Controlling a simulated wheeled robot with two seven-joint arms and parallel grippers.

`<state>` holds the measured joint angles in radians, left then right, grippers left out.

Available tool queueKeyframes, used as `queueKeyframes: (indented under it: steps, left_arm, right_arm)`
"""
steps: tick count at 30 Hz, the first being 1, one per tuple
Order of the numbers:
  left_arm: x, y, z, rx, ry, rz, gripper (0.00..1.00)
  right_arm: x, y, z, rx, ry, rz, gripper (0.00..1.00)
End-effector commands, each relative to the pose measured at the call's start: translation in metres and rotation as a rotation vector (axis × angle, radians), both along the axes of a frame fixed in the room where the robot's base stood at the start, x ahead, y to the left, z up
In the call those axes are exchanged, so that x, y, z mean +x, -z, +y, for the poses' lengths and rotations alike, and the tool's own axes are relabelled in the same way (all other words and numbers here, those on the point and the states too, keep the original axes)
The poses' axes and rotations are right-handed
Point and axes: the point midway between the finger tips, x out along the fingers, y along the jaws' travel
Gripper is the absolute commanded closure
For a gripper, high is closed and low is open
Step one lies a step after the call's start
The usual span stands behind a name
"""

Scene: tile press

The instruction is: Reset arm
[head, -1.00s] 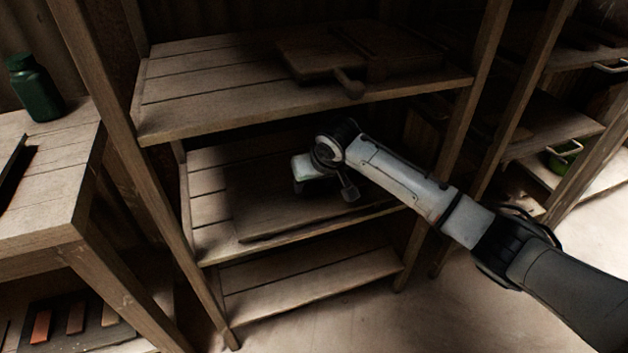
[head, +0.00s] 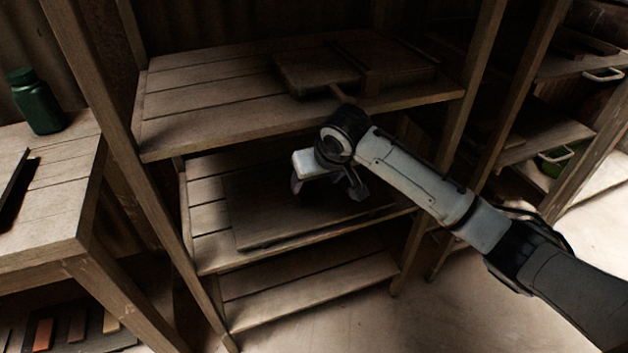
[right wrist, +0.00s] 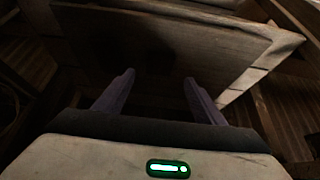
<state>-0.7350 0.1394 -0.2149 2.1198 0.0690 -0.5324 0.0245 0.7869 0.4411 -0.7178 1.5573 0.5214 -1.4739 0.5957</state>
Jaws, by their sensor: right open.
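My right gripper (head: 328,190) is in front of the shelf unit, at the height of its middle shelf (head: 208,222). In the right wrist view its two fingers (right wrist: 158,92) are apart with nothing between them. A dark flat board (head: 250,232) lies on the middle shelf, partly hidden behind the gripper. A wooden press-like object with a handle (head: 318,72) sits on the top shelf (head: 205,112), and my right wrist is just below its handle. My left gripper is not in view.
A wooden table (head: 55,205) stands at the left with a dark green bottle (head: 37,102) on it. Several coloured tiles (head: 77,324) lie low at the left. Another shelf (head: 560,120) at the right holds a green container (head: 552,164). Floor shows at the lower right.

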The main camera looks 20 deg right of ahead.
Motion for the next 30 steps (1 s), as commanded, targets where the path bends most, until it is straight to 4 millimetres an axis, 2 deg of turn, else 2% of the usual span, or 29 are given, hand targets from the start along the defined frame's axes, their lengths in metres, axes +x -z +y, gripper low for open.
queueKeyframes:
  steps: [13, 17, 20, 24, 27, 30]
  left_arm:
    - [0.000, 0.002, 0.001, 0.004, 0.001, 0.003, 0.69]
    - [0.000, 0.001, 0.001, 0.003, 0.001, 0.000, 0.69]
    - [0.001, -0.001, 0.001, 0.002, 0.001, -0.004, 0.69]
    - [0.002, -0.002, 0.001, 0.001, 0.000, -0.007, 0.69]
    - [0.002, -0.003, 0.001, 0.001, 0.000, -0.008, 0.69]
    - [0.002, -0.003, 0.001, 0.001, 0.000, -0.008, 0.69]
  right_arm:
    - [-0.001, 0.000, 0.000, 0.001, 0.000, 0.001, 0.36]
    - [-0.011, 0.011, 0.008, 0.005, -0.023, 0.011, 0.36]
    - [-0.037, 0.032, 0.023, 0.017, -0.073, 0.032, 0.36]
    - [-0.097, 0.069, 0.048, 0.048, -0.159, 0.060, 0.36]
    - [-0.142, 0.086, 0.054, 0.064, -0.196, 0.074, 0.36]
    - [-0.187, 0.100, 0.050, 0.071, -0.207, 0.089, 0.36]
